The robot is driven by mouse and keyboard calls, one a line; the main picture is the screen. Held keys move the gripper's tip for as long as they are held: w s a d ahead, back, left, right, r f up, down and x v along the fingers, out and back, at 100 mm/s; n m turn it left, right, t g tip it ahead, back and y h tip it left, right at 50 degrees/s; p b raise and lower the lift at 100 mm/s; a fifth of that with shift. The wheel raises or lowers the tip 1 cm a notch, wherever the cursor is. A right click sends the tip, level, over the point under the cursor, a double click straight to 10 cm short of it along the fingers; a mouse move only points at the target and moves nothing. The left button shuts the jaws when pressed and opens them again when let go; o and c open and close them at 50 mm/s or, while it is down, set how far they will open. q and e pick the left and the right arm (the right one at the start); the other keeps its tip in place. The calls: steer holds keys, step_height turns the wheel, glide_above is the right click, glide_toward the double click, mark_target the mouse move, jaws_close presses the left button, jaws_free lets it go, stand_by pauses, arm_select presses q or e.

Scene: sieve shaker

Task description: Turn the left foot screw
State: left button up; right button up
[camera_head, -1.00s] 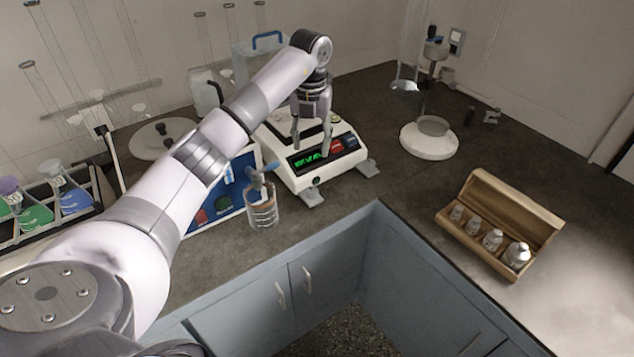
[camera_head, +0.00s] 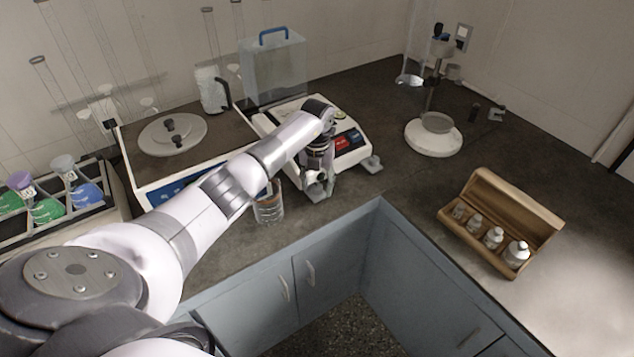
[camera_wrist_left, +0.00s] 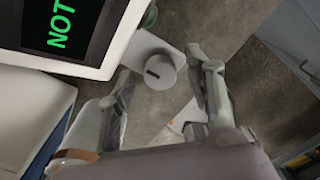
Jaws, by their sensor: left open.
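The white device (camera_head: 352,152) with a red and a blue button stands on the dark counter. The left wrist view shows its corner (camera_wrist_left: 108,65) and a display (camera_wrist_left: 68,22) with green letters reading "NOT". A grey foot screw (camera_wrist_left: 160,70) with a dark slot sits on a tab at this corner. My left gripper (camera_head: 320,186) is open and points down over the device's front left foot. In the left wrist view its fingers are on either side of the screw, apart from it as far as I can see. My right gripper is not in view.
A glass beaker (camera_head: 268,207) stands just left of my left gripper. The device's other foot (camera_head: 372,164) is to the right. A wooden weight box (camera_head: 480,248), a white-based stand (camera_head: 433,138) and a clear box with a blue handle (camera_head: 272,68) stand farther off.

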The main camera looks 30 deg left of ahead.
arm_select(q)
jaws_close()
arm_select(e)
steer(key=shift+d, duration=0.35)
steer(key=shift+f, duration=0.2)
arm_select(q)
steer(key=m+b, duration=0.3)
steer(key=m, duration=0.1)
steer(key=shift+f+m, duration=0.15)
steer(key=shift+m, duration=0.15)
steer(key=m+b, duration=0.3)
steer(key=m, duration=0.1)
steer(key=shift+m, duration=0.3)
steer(key=m+b, duration=0.2)
steer(key=m, duration=0.2)
steer(key=shift+b, duration=0.35)
steer(key=shift+m+b, duration=0.7)
steer(key=shift+m, duration=1.6)
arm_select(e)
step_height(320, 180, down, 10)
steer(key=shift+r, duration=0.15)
